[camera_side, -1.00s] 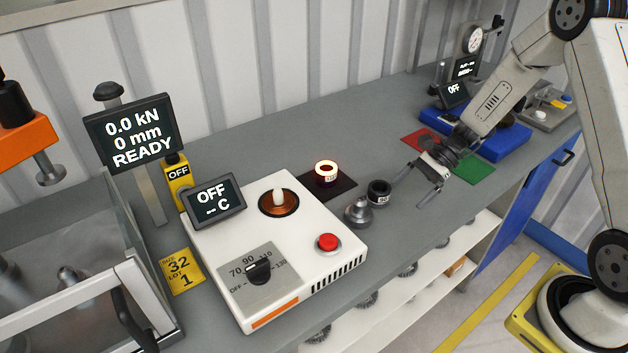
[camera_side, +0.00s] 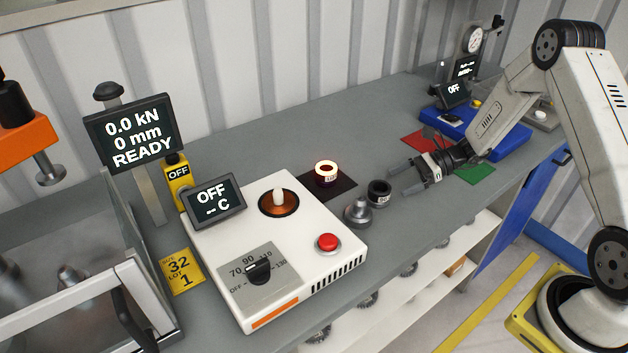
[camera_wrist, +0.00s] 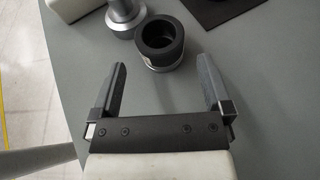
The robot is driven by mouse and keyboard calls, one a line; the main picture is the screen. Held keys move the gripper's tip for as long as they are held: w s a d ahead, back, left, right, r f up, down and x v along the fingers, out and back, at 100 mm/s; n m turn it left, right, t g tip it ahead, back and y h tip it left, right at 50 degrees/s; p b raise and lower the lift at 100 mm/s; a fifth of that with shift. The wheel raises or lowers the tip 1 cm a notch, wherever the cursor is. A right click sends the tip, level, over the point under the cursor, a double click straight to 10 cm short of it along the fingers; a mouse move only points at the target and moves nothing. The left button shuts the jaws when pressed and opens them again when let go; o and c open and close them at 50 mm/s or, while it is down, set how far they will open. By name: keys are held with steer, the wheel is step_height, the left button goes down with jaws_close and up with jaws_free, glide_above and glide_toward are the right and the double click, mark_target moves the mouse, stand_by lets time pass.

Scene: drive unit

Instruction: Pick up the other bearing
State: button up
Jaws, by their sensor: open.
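A dark ring-shaped bearing (camera_side: 378,193) stands on the grey bench beside a silver stepped metal part. In the wrist view the bearing (camera_wrist: 160,43) lies ahead of my fingers, roughly between their lines, and nothing touches it. A second bearing (camera_side: 326,171) with a glowing orange-white top sits on a black mat (camera_side: 337,187) behind it. My gripper (camera_side: 398,179) is open and empty, low over the bench to the right of the dark bearing. Its two fingers (camera_wrist: 160,88) show spread apart in the wrist view.
The silver part (camera_side: 358,212) stands close to the dark bearing's left. A white heater unit (camera_side: 290,285) with a red button is further left. Red (camera_side: 420,139) and green (camera_side: 475,174) mats lie near my wrist. The bench behind the black mat is clear.

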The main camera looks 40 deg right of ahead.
mark_target(387, 186)
steer(key=shift+w+a+f, duration=0.1)
steer(key=shift+a, duration=0.1)
steer(key=shift+x, duration=2.45)
steer(key=shift+c, duration=0.2)
steer(key=c, duration=1.3)
steer(key=shift+r, duration=0.85)
steer(key=s+r, duration=0.3)
steer(key=s, duration=0.1)
steer(key=s+a+r, duration=0.1)
steer(key=s+r, duration=0.3)
steer(key=s, duration=0.1)
steer(key=s+r, duration=0.4)
steer(key=s, duration=0.1)
steer(key=shift+a+r, duration=0.15)
steer(key=shift+a, duration=0.05)
